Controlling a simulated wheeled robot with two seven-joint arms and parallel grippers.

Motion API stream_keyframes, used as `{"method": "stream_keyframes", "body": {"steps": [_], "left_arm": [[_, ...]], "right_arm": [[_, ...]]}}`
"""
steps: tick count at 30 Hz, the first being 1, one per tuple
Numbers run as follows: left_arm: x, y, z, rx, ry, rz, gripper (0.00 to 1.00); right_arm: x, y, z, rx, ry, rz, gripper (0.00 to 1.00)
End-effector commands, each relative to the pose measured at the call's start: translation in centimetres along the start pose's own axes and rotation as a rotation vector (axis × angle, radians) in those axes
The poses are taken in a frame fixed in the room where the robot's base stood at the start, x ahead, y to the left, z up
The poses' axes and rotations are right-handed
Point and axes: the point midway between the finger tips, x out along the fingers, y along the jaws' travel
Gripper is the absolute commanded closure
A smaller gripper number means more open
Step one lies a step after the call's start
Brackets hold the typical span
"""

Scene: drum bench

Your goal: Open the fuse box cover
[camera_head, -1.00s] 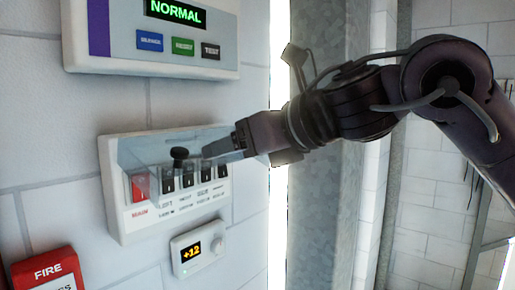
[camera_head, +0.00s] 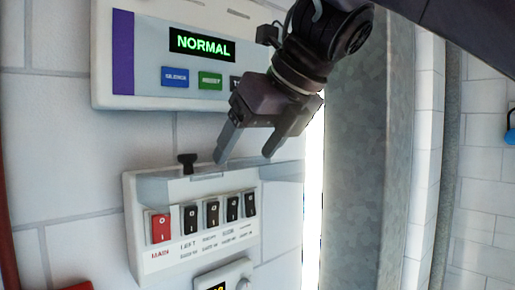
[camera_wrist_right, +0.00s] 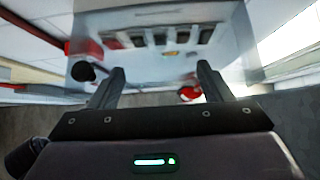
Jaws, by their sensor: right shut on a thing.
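The fuse box (camera_head: 150,268) is a white wall box with one red switch and several black switches. Its clear, bluish cover (camera_head: 283,172) is swung up and shows nearly edge-on as a strip above the uncovered switches. The black knob (camera_head: 187,162) stands up on the cover; it also shows in the right wrist view (camera_wrist_right: 83,71). My right gripper (camera_head: 244,158) is at the raised cover, to the right of the knob, with its fingers spaced apart on it. The wrist view shows both fingers (camera_wrist_right: 158,86) against the clear panel. My left gripper is not in view.
An alarm panel (camera_head: 135,97) reading NORMAL, with several buttons, is on the wall just above, close behind my right gripper. A white dial unit (camera_head: 226,274) is below the fuse box. A grey metal column (camera_head: 360,190) stands to the right.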

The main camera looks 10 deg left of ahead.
Motion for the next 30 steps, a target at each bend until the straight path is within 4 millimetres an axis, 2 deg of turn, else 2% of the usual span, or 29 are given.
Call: {"method": "stream_keyframes", "body": {"steps": [15,16,18,21,30], "left_arm": [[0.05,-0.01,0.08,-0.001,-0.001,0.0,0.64],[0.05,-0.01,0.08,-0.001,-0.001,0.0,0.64],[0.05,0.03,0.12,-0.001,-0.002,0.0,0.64],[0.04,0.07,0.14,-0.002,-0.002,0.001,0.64],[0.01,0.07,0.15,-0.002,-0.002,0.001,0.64]], "right_arm": [[0.39,0.25,-0.18,-0.003,0.023,0.002,0.69],[0.4,0.25,-0.18,-0.003,0.023,0.002,0.25],[0.38,0.24,-0.16,-0.003,0.022,0.002,0.16],[0.28,0.21,-0.1,-0.002,0.019,0.002,0.05],[-0.21,0.17,0.05,-0.002,0.014,0.0,0.05]]}}
